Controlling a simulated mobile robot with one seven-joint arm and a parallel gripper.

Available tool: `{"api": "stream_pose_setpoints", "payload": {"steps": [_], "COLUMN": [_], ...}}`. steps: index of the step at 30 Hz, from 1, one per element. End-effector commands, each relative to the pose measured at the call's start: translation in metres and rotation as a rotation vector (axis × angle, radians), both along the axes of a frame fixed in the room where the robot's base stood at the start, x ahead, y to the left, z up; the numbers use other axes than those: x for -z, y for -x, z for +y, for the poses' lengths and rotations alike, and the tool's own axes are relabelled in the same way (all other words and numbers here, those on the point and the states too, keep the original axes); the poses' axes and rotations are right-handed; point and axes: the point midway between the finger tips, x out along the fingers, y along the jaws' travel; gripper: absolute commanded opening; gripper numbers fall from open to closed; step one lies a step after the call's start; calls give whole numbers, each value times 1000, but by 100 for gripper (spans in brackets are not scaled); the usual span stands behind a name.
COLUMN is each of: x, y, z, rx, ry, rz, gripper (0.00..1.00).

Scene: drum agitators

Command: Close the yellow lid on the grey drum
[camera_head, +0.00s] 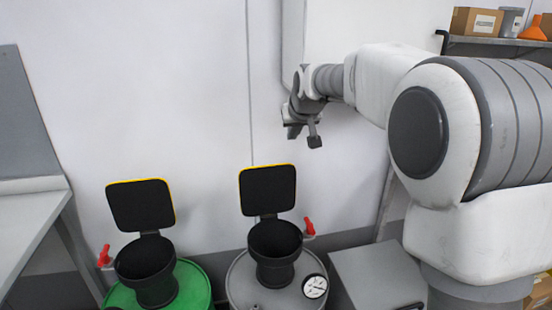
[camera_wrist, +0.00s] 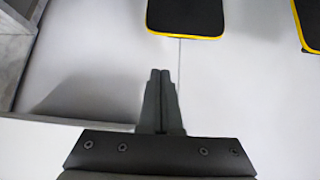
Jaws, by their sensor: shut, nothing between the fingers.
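The grey drum (camera_head: 240,288) stands at the lower middle of the head view with a black funnel (camera_head: 275,250) on top. Its lid (camera_head: 268,190) stands open, upright behind the funnel, black inside with a yellow edge along its top. The lid also shows at the top of the wrist view (camera_wrist: 186,14), with its yellow edge towards my gripper. My gripper (camera_wrist: 160,73) is shut and empty. In the head view it is above and to the right of the lid, apart from it. The drum is out of the wrist view.
A green drum (camera_head: 193,285) with a similar open yellow-edged lid (camera_head: 141,205) stands to the left. Red handles (camera_head: 309,226) stick out beside the funnels. A gauge (camera_head: 314,286) sits on the grey drum. A grey box (camera_head: 375,270) stands right; a wall is behind.

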Motion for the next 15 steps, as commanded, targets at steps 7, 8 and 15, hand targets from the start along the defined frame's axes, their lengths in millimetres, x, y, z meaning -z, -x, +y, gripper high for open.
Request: {"api": "stream_pose_setpoints", "payload": {"steps": [7, 8, 15], "x": [58, 63, 86], "y": [-68, -73, -97], "z": [45, 49, 67], "rx": [-43, -48, -64], "ry": [-17, -19, -28], "rz": [-46, -51, -74], "gripper": [0, 0, 0]}}
